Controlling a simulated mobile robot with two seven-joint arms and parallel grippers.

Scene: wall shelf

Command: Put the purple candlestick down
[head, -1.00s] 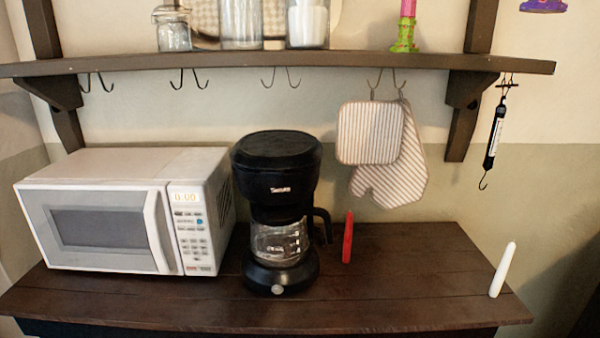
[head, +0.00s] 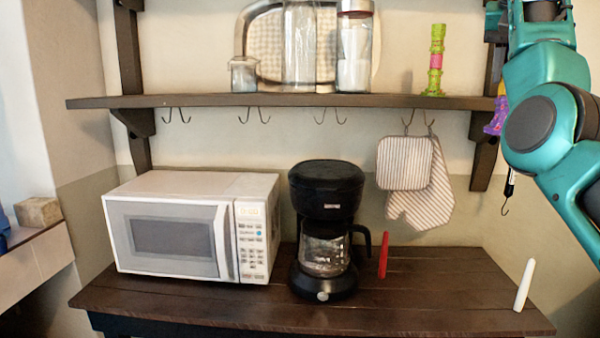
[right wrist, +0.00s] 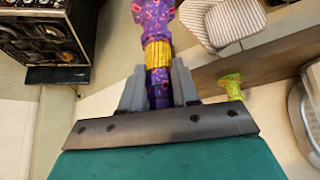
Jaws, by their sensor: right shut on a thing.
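The purple candlestick (right wrist: 158,20), with a yellow band, is held between the two grey fingers of my right gripper (right wrist: 158,80) in the right wrist view. Part of it also shows in the head view (head: 496,117), beside my teal right arm and close to the right end of the wall shelf (head: 300,101). My arm hides the right gripper and the rest of the candlestick there. A green and pink candlestick (head: 436,62) stands upright on the shelf near its right end. My left gripper is in neither view.
Glass jars (head: 300,50) and a tray stand left on the shelf. Oven mitts (head: 420,180) hang below. The dark table (head: 440,310) bears a microwave (head: 165,235), a coffee maker (head: 325,220), a red candle (head: 383,255) and a white candle (head: 524,285). Shelf room between jar and green candlestick is clear.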

